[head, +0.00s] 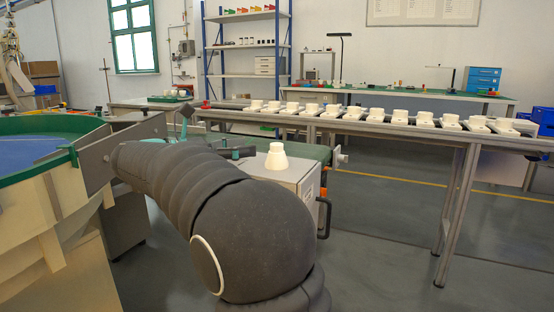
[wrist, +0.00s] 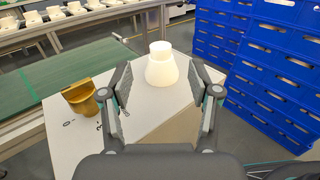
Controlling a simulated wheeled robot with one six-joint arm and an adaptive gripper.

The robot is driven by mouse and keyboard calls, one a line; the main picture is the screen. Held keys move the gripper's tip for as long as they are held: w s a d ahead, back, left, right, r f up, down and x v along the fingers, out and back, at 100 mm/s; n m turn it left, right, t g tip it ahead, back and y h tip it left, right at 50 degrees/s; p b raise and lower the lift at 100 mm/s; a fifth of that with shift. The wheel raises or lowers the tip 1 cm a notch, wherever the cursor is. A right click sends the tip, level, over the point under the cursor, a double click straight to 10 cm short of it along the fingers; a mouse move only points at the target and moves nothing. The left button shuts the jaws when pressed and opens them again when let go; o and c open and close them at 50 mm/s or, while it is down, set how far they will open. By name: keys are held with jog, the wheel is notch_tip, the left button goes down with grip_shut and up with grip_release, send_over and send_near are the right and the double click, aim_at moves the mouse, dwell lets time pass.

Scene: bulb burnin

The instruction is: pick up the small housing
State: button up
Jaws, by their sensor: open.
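The small housing, a white flared piece with a narrower round top, stands upright on a light cabinet top in the head view (head: 276,157). It also shows in the wrist view (wrist: 162,71), ahead of my gripper and between the lines of its two fingers. My gripper (wrist: 162,84) is open, with the fingers spread wide on either side and nothing held. The fingers do not appear to touch the housing. In the head view my arm hides part of the gripper.
A gold-coloured cup-like fitting (wrist: 82,97) sits at the cabinet's left edge, near the left finger. Blue stacked crates (wrist: 268,60) stand right of the cabinet. A green belt (wrist: 75,78) lies to the left. A conveyor (head: 366,122) carries several white housings behind.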

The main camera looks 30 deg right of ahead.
aim_at(278, 144)
jog(key=d, duration=0.4)
jog(key=shift+s+d+f, duration=0.1)
jog(key=shift+d+f, duration=0.05)
jog(key=shift+d, duration=1.15)
jog(key=shift+d+f, duration=0.15)
jog(key=shift+d, duration=1.15)
jog(key=c, duration=1)
